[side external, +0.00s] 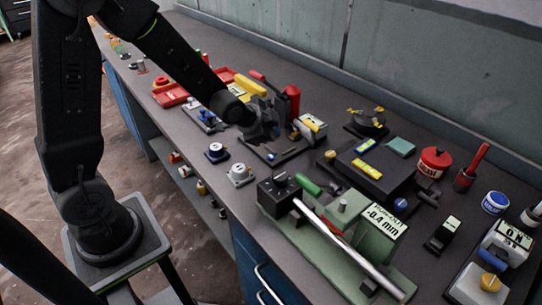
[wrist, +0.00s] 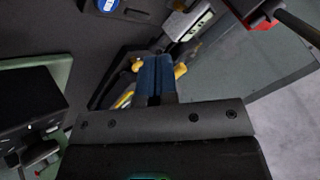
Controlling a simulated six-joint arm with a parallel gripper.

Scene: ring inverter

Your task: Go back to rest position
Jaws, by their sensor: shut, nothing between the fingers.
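My gripper (wrist: 154,76) shows in the wrist view with its blue fingers together and nothing visible between them. In the side external view my arm reaches from the upper left over the bench. Its dark wrist end is above the middle of the bench, near a dark fixture plate. The fingertips are hard to make out there against the dark parts. No ring shows in the fingers. The rest position is not marked in either view.
A green measuring stand (side external: 376,241) with a long metal rod is at the front. A dark block (side external: 374,170), a red pot (side external: 434,162) and a blue-labelled jar (side external: 495,202) stand to the right. Red trays (side external: 171,94) lie at the left. A wall (side external: 440,70) runs behind the bench.

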